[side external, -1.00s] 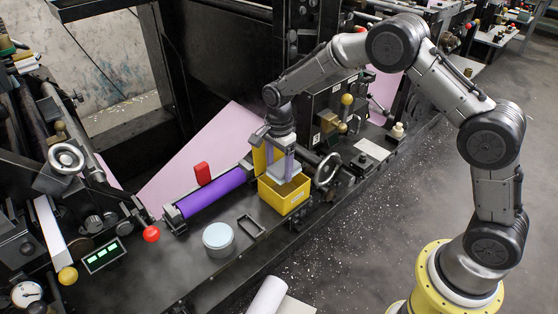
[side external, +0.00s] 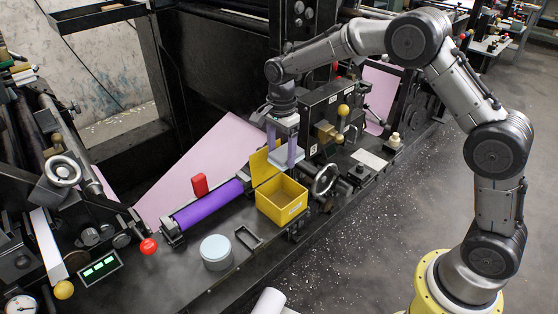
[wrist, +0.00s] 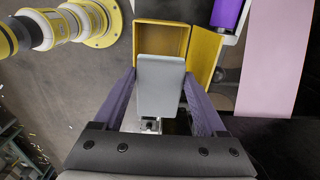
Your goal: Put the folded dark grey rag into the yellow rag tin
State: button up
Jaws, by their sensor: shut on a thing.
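The yellow rag tin (side external: 281,211) stands on the dark machine ledge with its lid (side external: 262,168) raised behind it. Its open top faces up, and no rag shows inside. My gripper (side external: 283,152) has its purple fingers shut on the folded rag (side external: 288,161), a flat grey slab that looks lighter than dark grey. The rag is held above the tin's back right edge in the side view. In the wrist view the rag (wrist: 160,85) sits between the fingers and overlaps the near edge of the tin (wrist: 137,40).
A purple roller (side external: 208,206) and red block (side external: 200,185) lie left of the tin. A round pale-topped can (side external: 216,250) and black frame (side external: 248,237) stand in front. A handwheel (side external: 325,179) and yellow-knobbed lever (side external: 343,110) are close on the right.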

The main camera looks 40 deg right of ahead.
jog(key=shift+f, duration=2.7)
jog(key=o, duration=1.1)
jog(key=shift+o, duration=0.2)
notch_tip(320, 180, up, 14)
jog(key=shift+f, duration=0.1)
